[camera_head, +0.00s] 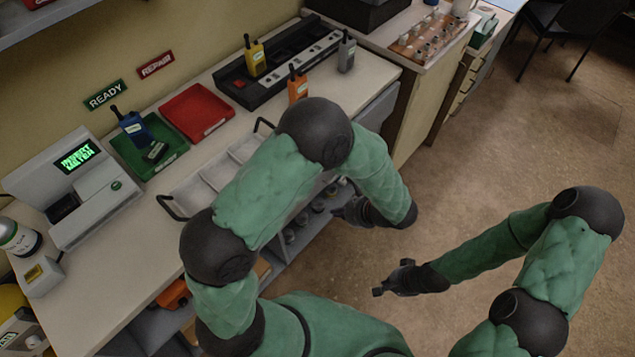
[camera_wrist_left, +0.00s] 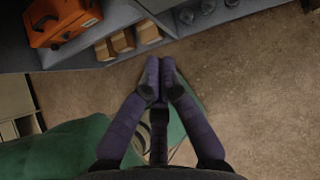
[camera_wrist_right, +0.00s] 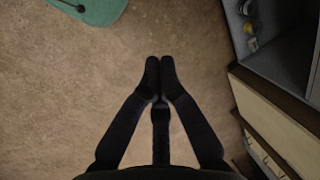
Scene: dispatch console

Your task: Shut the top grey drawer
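A grey drawer-like front (camera_head: 378,108) shows under the right end of the counter in the head view. My left arm partly hides it, and I cannot tell how far it stands out. My left gripper (camera_head: 340,212) is below and in front of the counter, apart from the grey front. In the left wrist view its fingertips (camera_wrist_left: 159,68) are together with nothing between them. My right gripper (camera_head: 378,291) is over open floor, well away from the counter. In the right wrist view its fingertips (camera_wrist_right: 160,64) are together and empty.
The counter (camera_head: 115,265) carries a handled tray (camera_head: 197,190), a green tray (camera_head: 172,158), a red tray (camera_head: 198,113), radios and a charger (camera_head: 240,92). An open lower shelf (camera_head: 300,240) holds several items. The floor (camera_head: 480,150) at right is clear.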

